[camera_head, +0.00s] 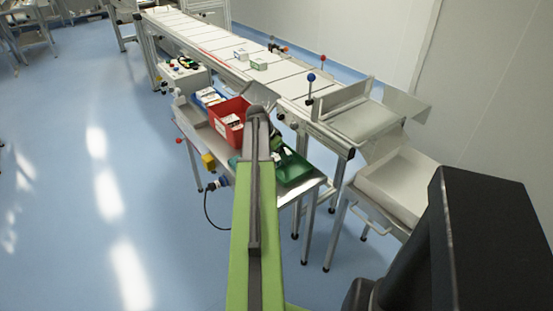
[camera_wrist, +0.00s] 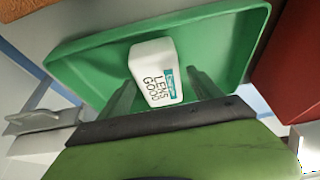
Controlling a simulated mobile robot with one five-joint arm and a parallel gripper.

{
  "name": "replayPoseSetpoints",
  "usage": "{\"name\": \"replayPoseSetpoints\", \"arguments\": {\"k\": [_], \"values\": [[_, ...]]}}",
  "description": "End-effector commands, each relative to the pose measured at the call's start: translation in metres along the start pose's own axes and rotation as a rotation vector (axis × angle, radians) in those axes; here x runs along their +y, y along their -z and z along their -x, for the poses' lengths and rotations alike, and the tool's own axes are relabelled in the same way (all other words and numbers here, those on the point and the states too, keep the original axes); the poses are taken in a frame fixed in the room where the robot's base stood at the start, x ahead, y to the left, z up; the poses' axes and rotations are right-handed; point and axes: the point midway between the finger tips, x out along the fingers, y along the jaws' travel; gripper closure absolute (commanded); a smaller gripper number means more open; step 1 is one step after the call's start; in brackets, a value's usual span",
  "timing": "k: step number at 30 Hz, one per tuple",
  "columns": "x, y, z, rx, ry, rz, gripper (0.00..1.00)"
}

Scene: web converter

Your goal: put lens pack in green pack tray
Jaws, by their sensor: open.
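The lens pack (camera_wrist: 155,72) is a small white carton with "LENS GOOD" lettering and a teal label. In the wrist view it is inside the outline of the green pack tray (camera_wrist: 88,62), near its middle and slightly tilted. My gripper (camera_wrist: 161,80) is open, with one finger on each side of the pack and gaps visible. Whether the pack's underside rests on the tray floor is hard to tell. In the head view the green tray (camera_head: 297,174) sits on the side table, partly hidden by my arm. My fingers are hidden there.
A red bin (camera_head: 229,112) with white packs stands beside the green tray, with a blue bin (camera_head: 207,96) beyond it. The conveyor (camera_head: 290,84) runs behind, carrying small cartons (camera_head: 258,65). A white bin (camera_head: 398,188) is at right. The blue floor at left is clear.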

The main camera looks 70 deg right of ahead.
Motion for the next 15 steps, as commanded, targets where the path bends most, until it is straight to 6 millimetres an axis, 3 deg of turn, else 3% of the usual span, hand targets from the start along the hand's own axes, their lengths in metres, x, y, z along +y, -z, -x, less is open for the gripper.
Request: {"name": "replayPoseSetpoints", "arguments": {"k": [9,15], "values": [[0.001,0.004,0.077,0.000,0.001,0.002,0.26],[0.000,0.002,0.111,0.001,0.001,0.002,0.26]]}}
